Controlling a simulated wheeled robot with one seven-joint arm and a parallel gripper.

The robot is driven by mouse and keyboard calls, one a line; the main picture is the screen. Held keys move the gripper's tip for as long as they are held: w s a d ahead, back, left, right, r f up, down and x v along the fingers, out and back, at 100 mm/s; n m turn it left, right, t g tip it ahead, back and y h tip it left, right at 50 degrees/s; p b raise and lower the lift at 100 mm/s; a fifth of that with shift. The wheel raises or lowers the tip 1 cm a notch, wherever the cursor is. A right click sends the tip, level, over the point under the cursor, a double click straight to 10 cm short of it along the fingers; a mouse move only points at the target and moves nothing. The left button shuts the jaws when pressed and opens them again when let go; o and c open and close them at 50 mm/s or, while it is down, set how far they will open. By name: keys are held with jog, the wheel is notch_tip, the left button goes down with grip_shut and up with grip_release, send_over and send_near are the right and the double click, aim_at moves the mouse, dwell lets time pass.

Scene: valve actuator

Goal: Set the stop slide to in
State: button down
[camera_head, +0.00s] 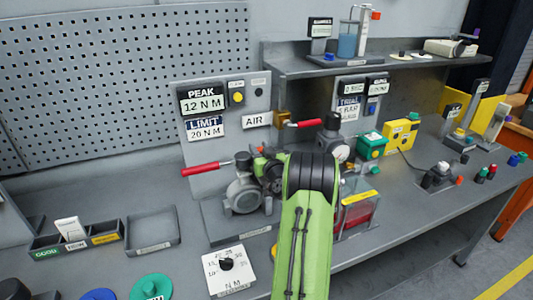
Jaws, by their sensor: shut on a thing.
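The grey valve actuator (243,193) stands on its grey base in front of the panel, with a red-handled lever (205,168) reaching to the left. My gripper (266,170) is at the right side of the actuator, mostly hidden behind my green arm and its black wrist. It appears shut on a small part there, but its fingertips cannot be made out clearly. I cannot pick out the stop slide or read its position; that area is covered by my arm.
A panel (233,94) behind reads PEAK 12 N M and LIMIT 20 N M. A white N M dial box (228,270) stands in front. A second red lever (305,124), a gauge (340,151) and a green box (371,146) are close on the right. An empty tray (152,246) lies left.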

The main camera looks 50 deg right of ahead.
jog(key=c, duration=0.8)
grip_release()
